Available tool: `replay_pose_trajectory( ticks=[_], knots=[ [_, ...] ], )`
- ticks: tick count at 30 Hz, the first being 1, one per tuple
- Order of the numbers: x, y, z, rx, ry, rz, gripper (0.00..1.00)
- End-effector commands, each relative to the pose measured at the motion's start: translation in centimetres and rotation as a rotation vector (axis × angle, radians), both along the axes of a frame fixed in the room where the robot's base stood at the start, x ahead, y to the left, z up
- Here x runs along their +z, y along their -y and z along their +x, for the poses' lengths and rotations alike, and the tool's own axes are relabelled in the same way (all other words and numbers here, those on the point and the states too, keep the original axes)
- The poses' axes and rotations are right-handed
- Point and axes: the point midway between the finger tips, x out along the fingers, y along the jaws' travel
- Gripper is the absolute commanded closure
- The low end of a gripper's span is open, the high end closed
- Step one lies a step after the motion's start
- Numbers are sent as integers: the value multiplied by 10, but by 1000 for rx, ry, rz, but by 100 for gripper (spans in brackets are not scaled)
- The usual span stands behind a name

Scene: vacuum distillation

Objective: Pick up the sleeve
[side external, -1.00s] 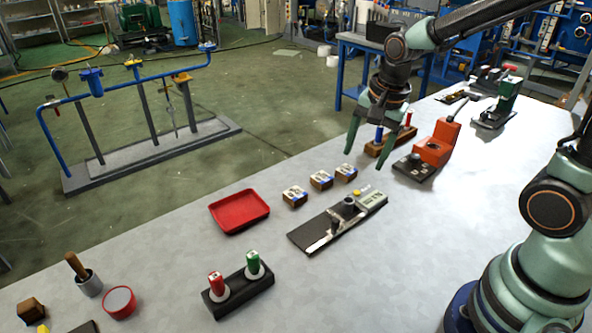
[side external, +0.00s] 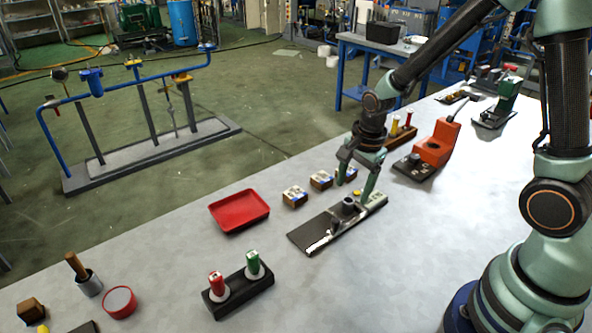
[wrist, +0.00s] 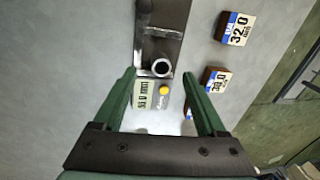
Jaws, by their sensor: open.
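The sleeve, a short dark grey hollow cylinder (side external: 348,204), stands upright on a flat black measuring fixture (side external: 312,235) with a metal scale and a digital readout. In the wrist view the sleeve (wrist: 160,68) shows its open round top, just ahead of and between my fingertips. My gripper (side external: 354,190) is open above the readout end of the fixture, with its green fingers pointing down. In the wrist view my gripper (wrist: 159,76) has one finger on each side of the fixture, with nothing held. I cannot tell the exact fingertip height.
A red tray (side external: 239,211) lies to the left. A black holder (side external: 238,291) with red and green capped cylinders is in front. An orange device (side external: 432,152) stands behind right.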

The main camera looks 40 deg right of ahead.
Motion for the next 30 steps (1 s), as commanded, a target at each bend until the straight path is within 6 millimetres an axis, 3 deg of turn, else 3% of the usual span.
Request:
replay_pose_trajectory(
  ticks=[9,19,20,25,26,30],
  knots=[
    [-38,2,6,0,-4,0,26],
    [-43,2,8,0,0,0,26],
    [-43,2,8,0,0,0,30],
    [-43,2,8,0,-1,0,95],
    [-43,2,8,0,-1,0,100],
    [-43,2,8,0,0,0,100]
  ],
)
